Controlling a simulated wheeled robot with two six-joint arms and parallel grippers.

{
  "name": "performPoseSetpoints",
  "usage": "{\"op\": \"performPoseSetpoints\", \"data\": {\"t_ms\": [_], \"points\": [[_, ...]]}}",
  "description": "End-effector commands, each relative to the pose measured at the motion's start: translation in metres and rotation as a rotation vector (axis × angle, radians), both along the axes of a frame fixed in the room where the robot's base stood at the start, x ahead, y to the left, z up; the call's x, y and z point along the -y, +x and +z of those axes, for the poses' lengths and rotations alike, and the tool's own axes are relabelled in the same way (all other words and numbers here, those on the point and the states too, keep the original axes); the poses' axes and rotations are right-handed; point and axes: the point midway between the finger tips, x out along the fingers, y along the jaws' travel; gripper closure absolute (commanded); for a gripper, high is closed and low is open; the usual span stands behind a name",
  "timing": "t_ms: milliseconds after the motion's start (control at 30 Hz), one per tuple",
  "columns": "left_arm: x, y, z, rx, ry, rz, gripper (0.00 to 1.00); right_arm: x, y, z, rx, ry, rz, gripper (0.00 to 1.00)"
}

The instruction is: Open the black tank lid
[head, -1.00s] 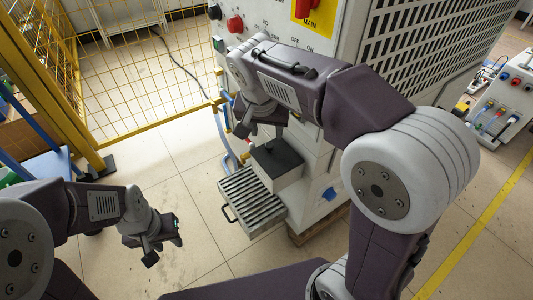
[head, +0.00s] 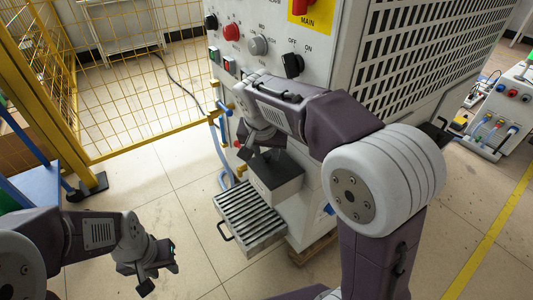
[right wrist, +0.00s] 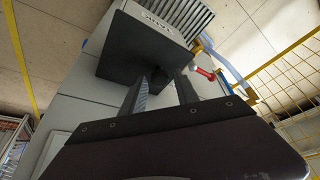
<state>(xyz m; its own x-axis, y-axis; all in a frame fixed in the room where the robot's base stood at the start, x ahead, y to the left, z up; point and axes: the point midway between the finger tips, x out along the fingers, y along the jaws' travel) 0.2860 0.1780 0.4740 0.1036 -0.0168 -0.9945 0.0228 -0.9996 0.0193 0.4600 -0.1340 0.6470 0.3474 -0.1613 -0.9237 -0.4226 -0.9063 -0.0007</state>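The tank is a small grey box on the front of the white machine, with a flat black lid (head: 281,172) on top. The lid looks closed. In the right wrist view the lid (right wrist: 130,50) is dark, with the grey tank wall (right wrist: 150,28) beyond it. My right gripper (head: 262,147) is just above the lid's back left part. Its two fingers (right wrist: 164,90) are apart and point at the lid, close to a small dark part on it; I cannot tell if they touch. My left gripper (head: 158,272) hangs empty over the floor at lower left, fingers apart.
A slatted metal tray (head: 250,222) sticks out below the tank. The control panel with knobs (head: 258,46) rises behind my right arm. A blue hose (head: 222,150) runs left of the tank. A yellow mesh fence (head: 130,80) stands at left. The floor between is clear.

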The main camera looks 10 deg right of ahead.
Motion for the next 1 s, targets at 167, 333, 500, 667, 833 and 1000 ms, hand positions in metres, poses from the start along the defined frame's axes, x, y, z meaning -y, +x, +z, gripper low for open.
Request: {"op": "performPoseSetpoints", "data": {"t_ms": [167,333,500,667,833,1000], "points": [[0.0000,0.0000,0.0001,0.000,0.000,0.000,0.64,-0.0001,-0.0002,0.0001,0.000,0.000,0.000,1.00],[0.0000,0.0000,0.0001,0.000,0.000,0.000,0.64,-0.0001,-0.0004,0.0001,0.000,0.000,0.000,1.00],[0.0000,0.0000,0.0000,0.000,0.000,0.000,0.64,-0.0001,-0.0004,-0.0001,-0.001,0.000,0.000,1.00],[0.0000,0.0000,0.0000,0.000,0.000,0.000,0.64,-0.0001,-0.0005,-0.0001,-0.001,0.000,0.000,1.00],[0.0000,0.0000,0.0000,0.000,0.000,0.000,0.64,-0.0002,-0.0006,-0.0001,-0.001,0.000,0.000,1.00],[0.0000,0.0000,0.0000,0.000,0.000,0.000,0.64,-0.0001,-0.0007,-0.0003,-0.002,0.000,0.000,1.00]]}}
